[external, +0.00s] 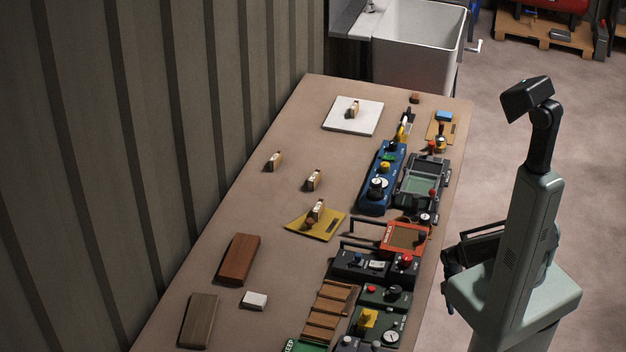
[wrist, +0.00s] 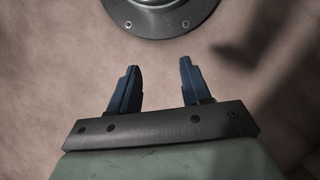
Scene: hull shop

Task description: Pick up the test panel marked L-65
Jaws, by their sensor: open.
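Several small upright tan panels with white faces stand on the bench in the external view. One panel (external: 353,108) is on a white square plate (external: 340,125), one (external: 274,160) is on the bare bench at left, and one (external: 313,179) is nearer the middle. Another panel (external: 317,209) stands on a yellow sheet (external: 330,228). Their markings are too small to read, so I cannot tell which is L-65. My gripper (wrist: 158,65) is open and empty in the wrist view, with no panel in sight there. In the external view it is not clearly visible.
Control boxes, including a blue one (external: 366,198) and a red-orange one (external: 425,232), crowd the bench's right side. Brown blocks (external: 238,260) and a white block (external: 254,300) lie at front left. A ribbed wall borders the left. A grey bolted round base (wrist: 185,30) tops the wrist view.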

